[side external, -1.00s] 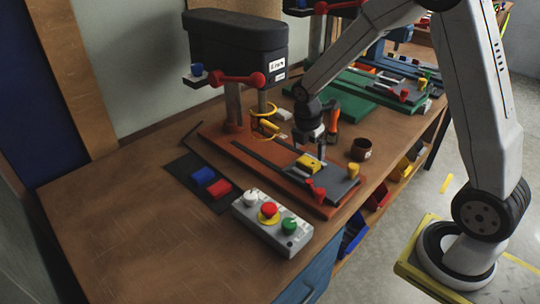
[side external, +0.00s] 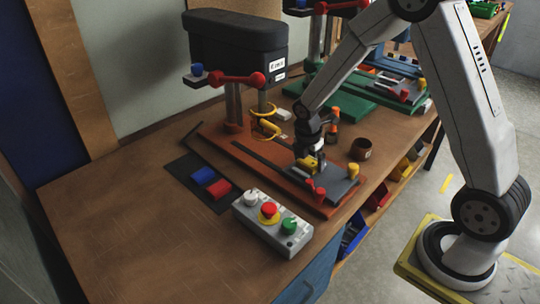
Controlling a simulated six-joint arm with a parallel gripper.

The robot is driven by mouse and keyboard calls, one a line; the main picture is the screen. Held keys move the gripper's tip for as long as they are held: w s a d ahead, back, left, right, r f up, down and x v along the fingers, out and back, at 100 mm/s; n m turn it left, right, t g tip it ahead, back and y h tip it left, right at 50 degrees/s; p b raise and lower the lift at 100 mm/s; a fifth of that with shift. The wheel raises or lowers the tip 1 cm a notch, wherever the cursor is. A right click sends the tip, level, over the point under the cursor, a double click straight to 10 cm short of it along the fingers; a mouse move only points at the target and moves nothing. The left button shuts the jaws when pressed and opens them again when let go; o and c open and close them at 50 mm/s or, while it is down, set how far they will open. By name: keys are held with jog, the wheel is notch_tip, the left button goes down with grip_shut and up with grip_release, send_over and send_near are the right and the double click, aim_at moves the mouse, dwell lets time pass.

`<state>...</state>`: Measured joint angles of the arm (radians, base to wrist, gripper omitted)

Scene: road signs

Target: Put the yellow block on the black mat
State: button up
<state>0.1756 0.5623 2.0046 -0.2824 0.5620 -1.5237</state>
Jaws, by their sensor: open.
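The yellow block (side external: 307,164) lies on the grey plate of the orange-red machine base. My gripper (side external: 311,160) is right at the block, pointing down, and partly hides it. The jaws are open; I cannot tell from this view whether the fingers touch the block. The black mat (side external: 182,168) lies flat on the table to the left of the machine base. A blue block (side external: 203,176) and a red block (side external: 219,189) sit on the mat.
A grey button box (side external: 271,224) stands in front of the mat and base. A drill-press-like machine (side external: 237,45) with red handles rises behind. A brown cup (side external: 361,149) and an orange-handled tool (side external: 333,116) stand to the right. The table's left front is clear.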

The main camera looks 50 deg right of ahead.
aim_at(309, 160)
jog(key=c, duration=1.2)
jog(key=shift+r, duration=0.2)
jog(key=shift+r, duration=1.45)
jog(key=shift+s+a+r, duration=0.45)
jog(key=shift+s+r, duration=1.15)
jog(key=shift+s, duration=0.7)
jog(key=shift+s+a+r, duration=0.4)
jog(key=shift+s+r, duration=1.25)
jog(key=shift+s, duration=0.6)
jog(key=shift+s+a+r, duration=0.45)
jog(key=shift+s+r, duration=1.15)
jog(key=shift+s, duration=0.7)
